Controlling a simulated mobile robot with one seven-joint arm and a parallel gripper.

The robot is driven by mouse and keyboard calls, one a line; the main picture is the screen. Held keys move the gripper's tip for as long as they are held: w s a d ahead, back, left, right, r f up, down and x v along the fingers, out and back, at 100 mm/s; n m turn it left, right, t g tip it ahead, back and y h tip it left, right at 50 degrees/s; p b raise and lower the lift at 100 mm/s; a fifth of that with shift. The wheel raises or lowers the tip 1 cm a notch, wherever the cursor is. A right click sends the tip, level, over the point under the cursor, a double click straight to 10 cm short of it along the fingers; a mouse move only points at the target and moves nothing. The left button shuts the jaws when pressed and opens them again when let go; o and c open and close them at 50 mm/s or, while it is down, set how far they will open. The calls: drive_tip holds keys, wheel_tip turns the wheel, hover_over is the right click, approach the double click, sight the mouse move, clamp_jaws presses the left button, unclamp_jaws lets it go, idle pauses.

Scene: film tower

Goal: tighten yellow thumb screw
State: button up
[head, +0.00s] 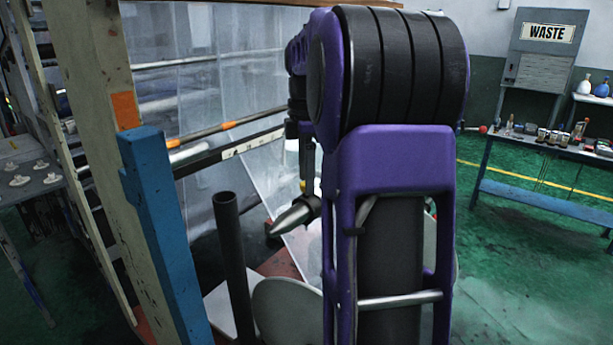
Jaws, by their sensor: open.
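A small yellow piece (302,186), which looks like the yellow thumb screw, shows just left of my arm, above a silver cone (294,216). My gripper (304,174) points down directly above it, small and partly hidden behind my purple arm. Its jaws are open. I cannot tell whether the fingers are around the screw or touching it. The screw's lower part and mount are not clearly visible.
A blue post (165,235) and a dark upright pipe (232,265) stand at the left. A rail with an orange section (225,127) crosses behind. A workbench (545,150) with bottles stands at the right, with open green floor before it.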

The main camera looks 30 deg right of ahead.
drive_tip(key=shift+f, duration=0.3)
clamp_jaws()
drive_tip(key=shift+m, duration=0.3)
